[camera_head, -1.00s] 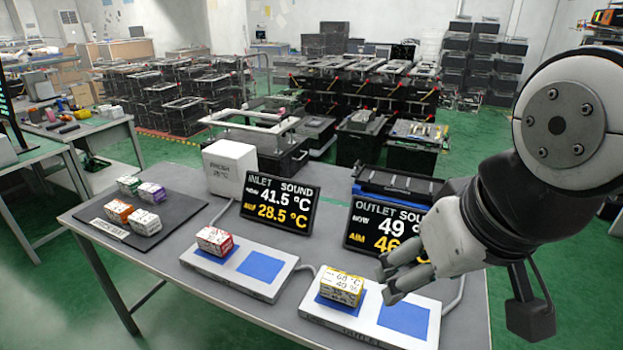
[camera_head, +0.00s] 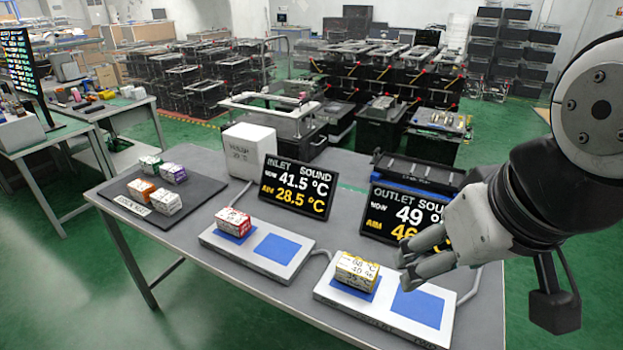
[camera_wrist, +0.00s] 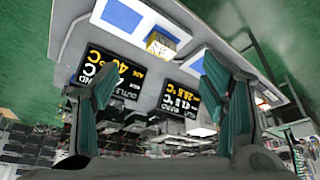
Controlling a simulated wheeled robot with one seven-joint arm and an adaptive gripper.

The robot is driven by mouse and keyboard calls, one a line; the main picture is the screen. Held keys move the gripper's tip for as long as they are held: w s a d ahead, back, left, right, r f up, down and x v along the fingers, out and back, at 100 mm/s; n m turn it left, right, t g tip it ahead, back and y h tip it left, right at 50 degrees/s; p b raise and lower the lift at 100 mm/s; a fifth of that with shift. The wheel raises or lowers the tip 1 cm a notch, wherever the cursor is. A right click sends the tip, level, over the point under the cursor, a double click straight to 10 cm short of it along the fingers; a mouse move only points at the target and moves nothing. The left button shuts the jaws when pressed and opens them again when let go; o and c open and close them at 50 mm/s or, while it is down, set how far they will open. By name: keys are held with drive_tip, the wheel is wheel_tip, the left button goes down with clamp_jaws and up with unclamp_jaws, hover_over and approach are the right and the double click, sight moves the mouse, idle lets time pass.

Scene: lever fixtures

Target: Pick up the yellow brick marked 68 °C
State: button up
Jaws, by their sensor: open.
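The yellow brick (camera_head: 357,271), with 68 °C printed on its side, sits on the left blue square of the right white tray (camera_head: 336,301) in the head view. It also shows in the wrist view (camera_wrist: 162,44), near the top middle. My gripper (camera_head: 404,272) is open and empty, to the right of the brick and apart from it. In the wrist view the two fingers (camera_wrist: 158,85) stand wide apart, with the brick beyond them. The outlet display (camera_head: 400,215) stands behind that tray, partly hidden by my gripper.
A red brick (camera_head: 233,221) sits on the left white tray (camera_head: 215,240), whose right blue square is bare. The inlet display (camera_head: 297,187) and a white box (camera_head: 249,150) stand behind. Several bricks lie on a dark mat (camera_head: 120,191) at the left. The right tray's right blue square (camera_head: 417,307) is bare.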

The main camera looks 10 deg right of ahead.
drive_tip(key=shift+o, duration=0.5)
drive_tip(key=shift+w, duration=0.1)
drive_tip(key=n+g+p, duration=0.5)
drive_tip(key=n+p, duration=0.1)
drive_tip(key=n, duration=0.5)
hover_over(358, 266)
wheel_tip(358, 266, down, 19)
drive_tip(key=f, duration=0.3)
drive_tip(key=f+p, duration=0.1)
drive_tip(key=f, duration=0.4)
drive_tip(key=shift+w+a+f+p, duration=0.15)
drive_tip(key=shift+w+f+p, duration=0.1)
drive_tip(key=shift+f+p, duration=0.05)
drive_tip(key=f, duration=0.1)
drive_tip(key=f+p, duration=0.1)
drive_tip(key=f, duration=0.2)
drive_tip(key=shift+s+d+f, duration=0.1)
drive_tip(key=shift+s+d, duration=0.1)
drive_tip(key=shift+s, duration=0.05)
drive_tip(key=shift+f, duration=0.65)
